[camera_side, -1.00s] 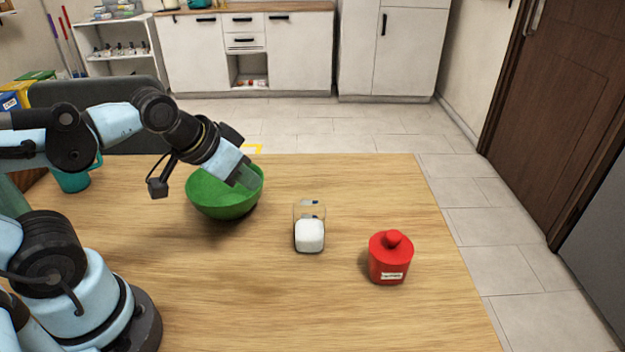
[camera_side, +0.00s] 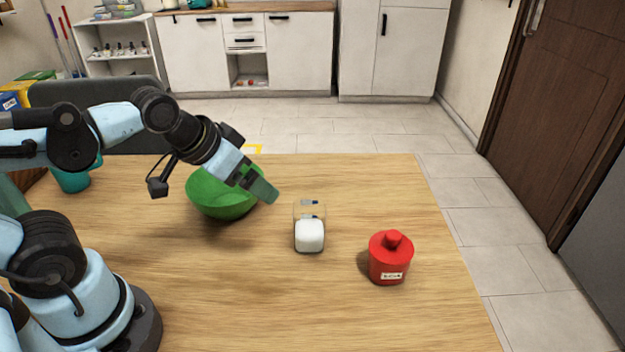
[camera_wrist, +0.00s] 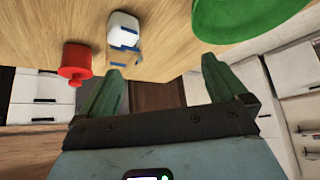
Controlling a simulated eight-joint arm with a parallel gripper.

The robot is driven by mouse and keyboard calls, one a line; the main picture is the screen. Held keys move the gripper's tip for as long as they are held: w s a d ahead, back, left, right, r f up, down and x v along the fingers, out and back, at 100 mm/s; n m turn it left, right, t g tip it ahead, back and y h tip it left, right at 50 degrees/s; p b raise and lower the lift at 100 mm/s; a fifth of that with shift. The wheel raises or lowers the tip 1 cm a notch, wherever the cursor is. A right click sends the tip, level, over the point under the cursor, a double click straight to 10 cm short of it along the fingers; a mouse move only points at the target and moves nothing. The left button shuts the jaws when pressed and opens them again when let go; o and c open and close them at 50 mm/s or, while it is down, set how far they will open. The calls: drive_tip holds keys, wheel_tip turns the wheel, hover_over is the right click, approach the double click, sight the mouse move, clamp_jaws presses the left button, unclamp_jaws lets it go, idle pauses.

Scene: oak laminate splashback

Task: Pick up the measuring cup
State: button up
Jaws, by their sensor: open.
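No object is plainly a measuring cup. The nearest match is a small see-through container (camera_side: 309,208) with blue marks, directly behind a white rounded block (camera_side: 310,237) at mid-table; I cannot tell whether the two are joined. Both show at the top of the wrist view, container (camera_wrist: 122,56) and block (camera_wrist: 123,28). My gripper (camera_side: 265,187) is open and empty, tilted down to the right, left of the container and in front of the green bowl's right side. Its two green fingers are spread wide in the wrist view (camera_wrist: 162,66).
The green bowl (camera_side: 210,195) stands behind and beside my gripper. A red bottle (camera_side: 390,260) stands right of the white block. A teal mug (camera_side: 73,180) is at the far left, partly behind my arm. The front middle of the table (camera_side: 270,305) is clear.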

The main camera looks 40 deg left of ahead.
drive_tip(key=w+d+f+m+g+y, duration=0.2)
drive_tip(key=d+m, duration=0.2)
drive_tip(key=m, duration=0.5)
drive_tip(key=m+y, duration=0.6)
drive_tip(key=m, duration=0.5)
hover_over(313, 236)
drive_tip(key=s+d, duration=0.3)
drive_tip(key=f, duration=0.3)
drive_tip(key=shift+w+a, duration=0.15)
drive_tip(key=shift+a, duration=0.05)
drive_tip(key=s+d+f+m+t+y, duration=0.2)
drive_tip(key=s+d+m+y, duration=0.1)
drive_tip(key=d+m, duration=0.15)
drive_tip(key=x, duration=0.4)
drive_tip(key=shift+w+a+f, duration=0.1)
drive_tip(key=shift+w+f, duration=0.2)
drive_tip(key=shift+w, duration=0.1)
drive_tip(key=shift+x, duration=3.25)
drive_tip(key=shift+w, duration=0.15)
drive_tip(key=shift+c, duration=0.3)
drive_tip(key=c, duration=1.2)
